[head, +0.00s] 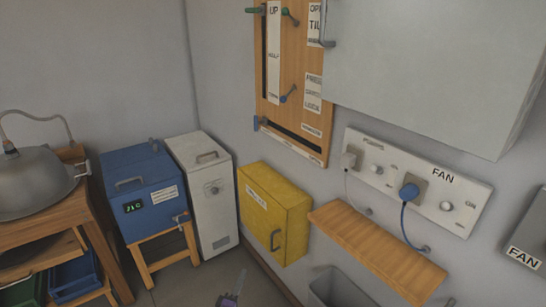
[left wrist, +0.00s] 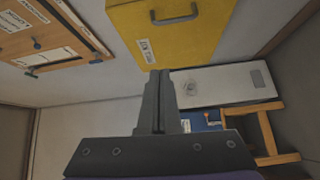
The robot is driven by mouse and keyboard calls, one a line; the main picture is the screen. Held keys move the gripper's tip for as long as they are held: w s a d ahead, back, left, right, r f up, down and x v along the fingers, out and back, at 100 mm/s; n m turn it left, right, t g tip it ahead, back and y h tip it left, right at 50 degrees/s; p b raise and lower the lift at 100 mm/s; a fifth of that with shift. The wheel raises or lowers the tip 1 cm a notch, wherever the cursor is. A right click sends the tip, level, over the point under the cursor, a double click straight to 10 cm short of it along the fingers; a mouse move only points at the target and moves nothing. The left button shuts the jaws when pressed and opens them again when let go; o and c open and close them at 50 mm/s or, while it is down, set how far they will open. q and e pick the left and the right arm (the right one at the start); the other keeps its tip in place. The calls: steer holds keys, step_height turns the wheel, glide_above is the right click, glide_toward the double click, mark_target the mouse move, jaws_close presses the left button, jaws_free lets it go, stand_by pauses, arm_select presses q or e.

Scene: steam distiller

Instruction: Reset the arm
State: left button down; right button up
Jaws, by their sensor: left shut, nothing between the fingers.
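My left gripper (left wrist: 159,100) shows in the left wrist view with its two fingers together and nothing between them. In the head view a small part of what looks like the same gripper (head: 230,298) shows at the bottom edge, in front of the floor and below the yellow box (head: 275,213). The gripper is apart from the furniture there. In the left wrist view the yellow box (left wrist: 170,30) lies beyond the fingertips. My right gripper is not in either view.
A blue unit (head: 145,190) on a wooden stand and a white cabinet (head: 208,190) stand left of the yellow box. A wooden shelf (head: 375,248), a grey bin (head: 340,288) and a FAN panel (head: 415,180) are at right. A wooden lever board (head: 290,80) hangs above.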

arm_select(q)
steer(key=s+d+r+m+g+h+p, duration=0.1)
steer(key=s+d+r+m+g+p, duration=0.15)
steer(key=r, duration=0.45)
steer(key=s+d+r+m+g+h+p, duration=0.1)
steer(key=s+d+r+m+h+p, duration=0.1)
steer(key=s+r+m, duration=0.35)
steer(key=s+d+r+m+g+h+p, duration=0.1)
steer(key=s+d+r+m+g+p, duration=0.1)
steer(key=r, duration=0.7)
steer(key=s+a+r+m+g+y+p, duration=0.1)
steer(key=s+a+m+g+y+p, duration=0.1)
steer(key=s+a, duration=0.4)
steer(key=s+a+r+m+g+y+p, duration=0.2)
steer(key=s+a+g+y+p, duration=0.2)
steer(key=s, duration=1.3)
steer(key=a+y+p, duration=0.1)
steer(key=a+y, duration=0.1)
steer(key=a, duration=0.1)
steer(key=shift+s+a+r+g+p, duration=0.2)
steer(key=shift+g+p, duration=0.15)
steer(key=shift+p, duration=0.05)
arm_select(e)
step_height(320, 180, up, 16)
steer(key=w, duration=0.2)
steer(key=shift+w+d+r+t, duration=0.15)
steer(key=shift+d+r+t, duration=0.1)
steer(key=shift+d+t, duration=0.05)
